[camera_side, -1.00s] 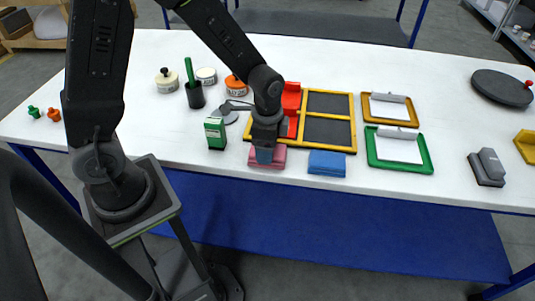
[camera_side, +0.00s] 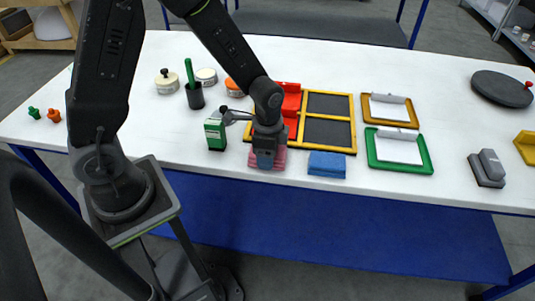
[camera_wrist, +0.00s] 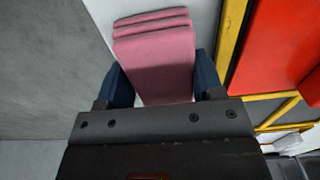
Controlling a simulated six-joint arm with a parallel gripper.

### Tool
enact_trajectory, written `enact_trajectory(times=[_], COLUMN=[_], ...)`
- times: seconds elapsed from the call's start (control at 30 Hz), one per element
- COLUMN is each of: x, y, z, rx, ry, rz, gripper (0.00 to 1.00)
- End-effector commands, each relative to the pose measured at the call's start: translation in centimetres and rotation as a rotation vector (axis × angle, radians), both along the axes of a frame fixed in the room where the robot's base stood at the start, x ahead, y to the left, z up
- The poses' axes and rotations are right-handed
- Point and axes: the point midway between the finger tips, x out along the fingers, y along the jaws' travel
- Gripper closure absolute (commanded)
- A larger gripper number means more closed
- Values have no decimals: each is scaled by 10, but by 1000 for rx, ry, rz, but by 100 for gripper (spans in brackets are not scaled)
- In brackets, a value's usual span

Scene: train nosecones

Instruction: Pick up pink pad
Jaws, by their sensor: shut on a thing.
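The pink pad (camera_wrist: 155,55) is a soft, layered block near the front edge of the white table. In the wrist view it lies between the two blue-grey fingers of my gripper (camera_wrist: 160,85), which are shut on its sides. In the side view my gripper (camera_side: 266,158) points down over the pad (camera_side: 281,160) and hides its middle. I cannot tell whether the pad is clear of the table.
A blue pad (camera_side: 327,165) lies just right of the pink one. A green box (camera_side: 215,134) stands to the left. A yellow-framed tray (camera_side: 329,104) with red parts lies behind. The table's front edge is close.

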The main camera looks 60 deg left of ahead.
Motion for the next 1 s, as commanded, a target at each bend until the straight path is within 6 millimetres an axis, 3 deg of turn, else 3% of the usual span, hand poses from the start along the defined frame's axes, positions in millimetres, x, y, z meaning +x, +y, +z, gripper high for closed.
enact_trajectory(times=[0.17,0.6,0.77,1.0], x=[1,1,0,0], y=[0,0,0,0], z=[9,88,99,100], rx=[-1,-1,-1,0], ry=[-4,-5,-2,0], rz=[0,0,0,0], gripper=[62,62,62,62])
